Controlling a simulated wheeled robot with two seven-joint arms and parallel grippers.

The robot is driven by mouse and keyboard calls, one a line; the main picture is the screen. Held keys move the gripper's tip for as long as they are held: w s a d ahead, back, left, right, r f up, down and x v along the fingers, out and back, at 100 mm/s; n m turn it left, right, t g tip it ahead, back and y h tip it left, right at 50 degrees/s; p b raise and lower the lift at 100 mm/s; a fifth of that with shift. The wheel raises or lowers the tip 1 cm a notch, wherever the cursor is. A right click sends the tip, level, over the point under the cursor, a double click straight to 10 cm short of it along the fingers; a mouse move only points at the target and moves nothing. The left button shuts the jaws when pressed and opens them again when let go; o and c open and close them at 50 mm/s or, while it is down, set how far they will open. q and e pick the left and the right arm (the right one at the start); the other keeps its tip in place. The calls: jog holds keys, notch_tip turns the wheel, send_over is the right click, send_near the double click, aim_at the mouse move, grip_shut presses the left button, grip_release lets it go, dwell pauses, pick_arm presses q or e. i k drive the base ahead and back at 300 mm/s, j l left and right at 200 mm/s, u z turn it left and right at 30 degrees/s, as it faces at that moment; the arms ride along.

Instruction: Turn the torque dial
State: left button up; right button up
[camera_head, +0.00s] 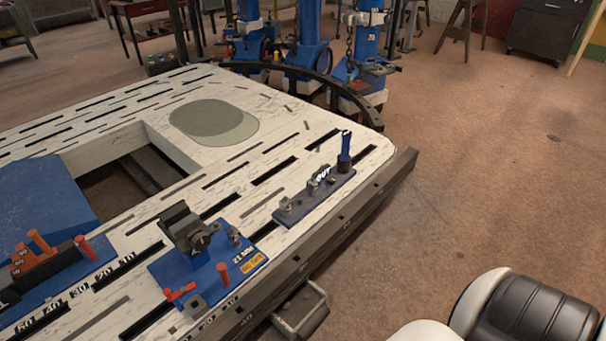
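I cannot pick out a dial marked as the torque dial. A dark plate (289,212) on the bench's right edge carries small grey fittings, a white "OUT" label (320,174) and an upright blue handle (345,152) at its far end. Nearer, a blue plate (226,272) carries a dark angled block (184,229), red pegs and a label reading "21 MM". Neither gripper shows, so nothing is seen being touched or held.
The pale slotted bench (200,90) has a rectangular opening and a grey-green oval (213,120). A blue fixture with orange parts (33,253) is at left. Blue posts (306,45) stand behind the bench. Brown floor (480,170) is clear to the right.

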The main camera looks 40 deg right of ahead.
aim_at(331, 179)
jog(key=i+l+u, duration=0.1)
jog(key=l+u, duration=0.25)
jog(key=l, duration=0.45)
jog(key=l+u, duration=0.35)
jog(key=l, duration=0.45)
